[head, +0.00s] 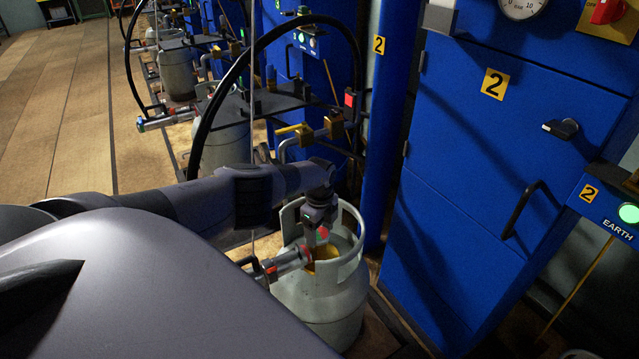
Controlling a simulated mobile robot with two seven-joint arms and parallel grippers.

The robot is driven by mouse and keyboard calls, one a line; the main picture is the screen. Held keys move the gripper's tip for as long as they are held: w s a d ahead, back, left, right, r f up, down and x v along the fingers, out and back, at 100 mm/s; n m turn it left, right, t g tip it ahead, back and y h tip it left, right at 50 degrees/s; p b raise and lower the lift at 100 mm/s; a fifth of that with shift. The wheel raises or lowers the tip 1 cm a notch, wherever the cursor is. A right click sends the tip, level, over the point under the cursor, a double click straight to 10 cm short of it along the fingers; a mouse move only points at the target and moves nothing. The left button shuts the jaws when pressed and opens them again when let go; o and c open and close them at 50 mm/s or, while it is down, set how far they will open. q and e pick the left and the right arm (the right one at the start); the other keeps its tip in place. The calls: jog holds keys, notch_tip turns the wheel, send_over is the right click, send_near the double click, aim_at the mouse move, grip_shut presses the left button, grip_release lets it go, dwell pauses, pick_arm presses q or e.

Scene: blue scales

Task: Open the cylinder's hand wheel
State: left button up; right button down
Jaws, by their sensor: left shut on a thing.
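A pale grey gas cylinder (330,294) stands upright on a scale beside the blue cabinet, with an open collar around its top. A small red part (323,233), apparently the hand wheel, shows inside the collar above the brass valve (326,252). My left gripper (316,222) reaches down into the collar from above and is shut on the hand wheel, hiding most of it. A filling connector (290,257) with red and grey parts meets the valve from the left. My right gripper is not in view.
A blue cabinet (480,160) with a black handle (520,210) stands close on the right. A blue post (388,125) rises behind the cylinder. A black hose (212,110) arches behind my arm. More cylinders (222,140) stand farther back. The wooden floor (60,110) at left is clear.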

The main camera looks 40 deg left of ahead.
pick_arm(q)
jog(key=shift+n, duration=0.6)
jog(key=o, duration=1)
jog(key=shift+o, duration=0.2)
jog(key=shift+r, duration=0.15)
